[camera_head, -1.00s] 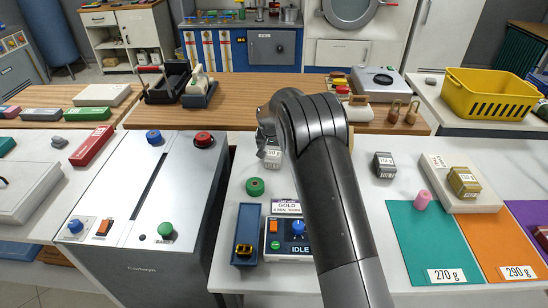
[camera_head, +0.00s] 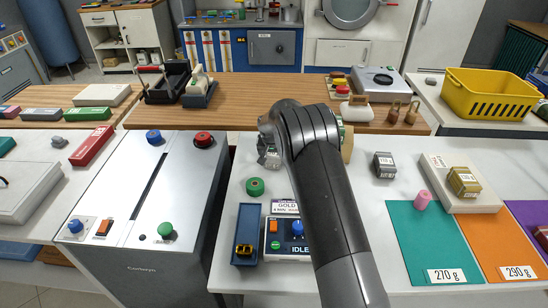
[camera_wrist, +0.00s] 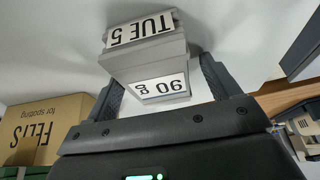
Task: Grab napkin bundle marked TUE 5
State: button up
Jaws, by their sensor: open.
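The grey napkin bundle (camera_wrist: 146,66) shows in the wrist view, with a white label reading TUE 5 and another reading 90 g, both upside down there. My gripper (camera_wrist: 160,71) is open, with one dark finger on each side of the bundle. I cannot tell whether either finger touches it. In the head view my gripper (camera_head: 269,150) is low over the white counter, behind the green round button, and the bundle is largely hidden there.
Another grey bundle (camera_head: 383,165) stands to the right, and a gold bundle (camera_head: 463,182) sits on a pale box. A FELTS box (camera_wrist: 45,128) is beside my gripper. A blue tray (camera_head: 248,234) and a control panel (camera_head: 289,239) stand in front.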

jog(key=shift+c, duration=0.3)
jog(key=c, duration=1)
